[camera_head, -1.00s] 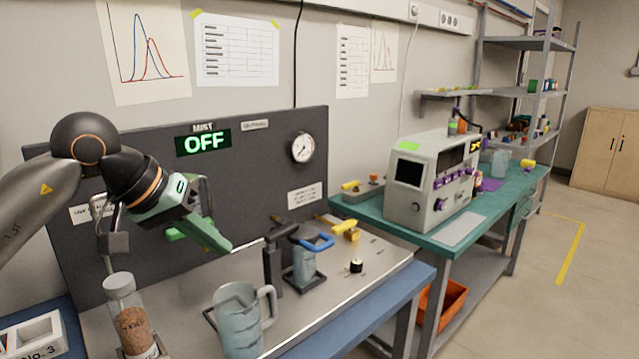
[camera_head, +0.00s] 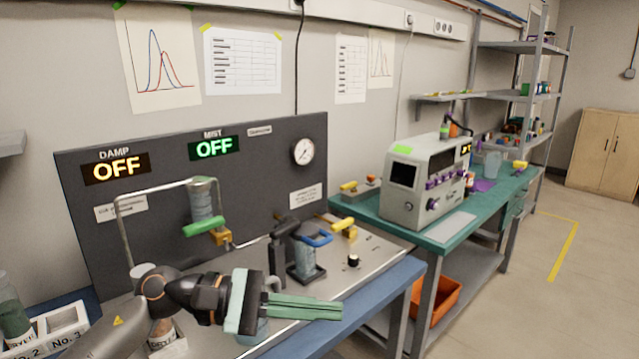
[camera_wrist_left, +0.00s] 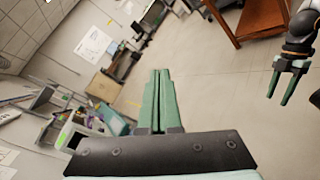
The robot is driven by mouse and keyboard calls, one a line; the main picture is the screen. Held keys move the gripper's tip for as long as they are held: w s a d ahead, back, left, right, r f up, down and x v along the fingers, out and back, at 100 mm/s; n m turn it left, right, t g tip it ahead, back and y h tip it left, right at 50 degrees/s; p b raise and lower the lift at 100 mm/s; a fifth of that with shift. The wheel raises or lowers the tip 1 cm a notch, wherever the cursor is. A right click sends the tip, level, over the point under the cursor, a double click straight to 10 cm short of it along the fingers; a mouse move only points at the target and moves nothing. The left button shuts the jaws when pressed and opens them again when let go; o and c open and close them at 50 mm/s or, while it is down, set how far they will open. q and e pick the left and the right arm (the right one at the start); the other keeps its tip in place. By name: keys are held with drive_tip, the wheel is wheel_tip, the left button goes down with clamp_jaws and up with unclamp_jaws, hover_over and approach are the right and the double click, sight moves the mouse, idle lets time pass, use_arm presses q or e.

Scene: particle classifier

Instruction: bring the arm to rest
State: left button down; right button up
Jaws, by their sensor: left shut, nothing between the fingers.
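My left gripper (camera_head: 340,308) reaches in low over the front of the steel worktop in the head view. Its green fingers are shut together, with nothing between them, and point right. In the left wrist view the same fingers (camera_wrist_left: 158,75) lie side by side and point out over open floor. My right gripper (camera_wrist_left: 281,85) shows at the right edge of the left wrist view, its two green fingers apart and empty. The left arm and gripper cover most of a clear jug (camera_head: 254,334) and a jar on the worktop.
A dark panel (camera_head: 270,180) behind the worktop reads DAMP OFF and MIST OFF. A grey instrument (camera_head: 425,180) sits on the green bench. A numbered white rack (camera_head: 60,325) is at lower left. The floor at right is clear.

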use_arm(q)
drive_tip(key=w+a+f+m+t+y+p, duration=0.15)
drive_tip(key=a+f+m+t, duration=0.35)
drive_tip(key=m, duration=0.6)
drive_tip(key=f+m+t+y+p, duration=0.1)
drive_tip(key=f+m+t+y, duration=0.1)
drive_tip(key=m+t, duration=0.65)
drive_tip(key=w+a+f+m+t+y+p, duration=0.1)
drive_tip(key=a+f+m+t+y+p, duration=0.2)
drive_tip(key=m, duration=1)
drive_tip(key=s+a+f+n+g+y, duration=0.3)
drive_tip(key=s+f+n, duration=0.6)
drive_tip(key=f, duration=0.3)
drive_tip(key=s+a+f+n+g+y+p, duration=0.1)
drive_tip(key=s+a+f+n+g+y, duration=0.3)
drive_tip(key=s+f+n, duration=0.6)
wheel_tip(320, 180, down, 3)
drive_tip(key=shift+s+a+f+n+y+p, duration=0.1)
drive_tip(key=shift+s+a+n+y+p, duration=0.25)
drive_tip(key=shift+a+n, duration=0.55)
